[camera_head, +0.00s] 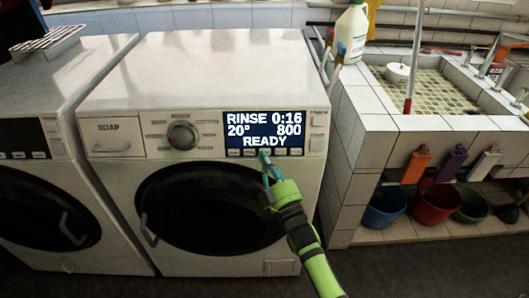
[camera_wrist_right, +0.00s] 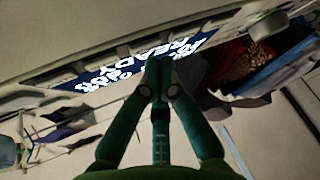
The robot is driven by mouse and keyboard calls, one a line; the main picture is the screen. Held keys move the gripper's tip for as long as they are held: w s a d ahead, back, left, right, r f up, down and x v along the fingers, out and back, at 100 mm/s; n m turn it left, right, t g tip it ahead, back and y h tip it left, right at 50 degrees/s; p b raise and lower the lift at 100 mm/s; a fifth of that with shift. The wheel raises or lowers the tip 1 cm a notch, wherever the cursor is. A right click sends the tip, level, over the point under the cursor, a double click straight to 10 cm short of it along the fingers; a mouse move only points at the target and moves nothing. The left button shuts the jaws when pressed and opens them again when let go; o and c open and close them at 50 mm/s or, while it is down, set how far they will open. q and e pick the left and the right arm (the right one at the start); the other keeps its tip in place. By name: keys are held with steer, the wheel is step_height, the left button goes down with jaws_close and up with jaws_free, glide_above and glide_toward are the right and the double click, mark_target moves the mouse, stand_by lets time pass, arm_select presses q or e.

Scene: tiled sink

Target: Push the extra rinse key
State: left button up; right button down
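A white washing machine (camera_head: 215,75) stands in the middle of the head view. Its lit blue display (camera_head: 263,130) reads RINSE 0:16, 20°, 800 and READY; it also shows in the wrist view (camera_wrist_right: 97,77). A row of several small keys (camera_head: 281,152) runs just below the display. Their labels are too small to read, so I cannot tell which is the extra rinse key. My right gripper (camera_head: 265,158) is shut and empty, its teal fingertips at the middle of the key row. I cannot tell whether they touch a key. My left gripper is not in view.
A round dial (camera_head: 182,135) and a soap drawer (camera_head: 111,138) lie left of the display. A second washer (camera_head: 30,160) stands at left with a rack (camera_head: 46,41) on top. A tiled sink (camera_head: 360,105) with a bottle (camera_head: 351,32) and buckets (camera_head: 431,203) is at right.

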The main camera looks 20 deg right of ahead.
steer(key=shift+w+d+f, duration=0.1)
steer(key=shift+w, duration=0.25)
stand_by(0.3)
steer(key=shift+s, duration=0.45)
steer(key=shift+p, duration=0.3)
steer(key=s+a+r+p, duration=0.2)
steer(key=s+p, duration=0.2)
steer(key=s, duration=0.1)
steer(key=shift+s, duration=0.25)
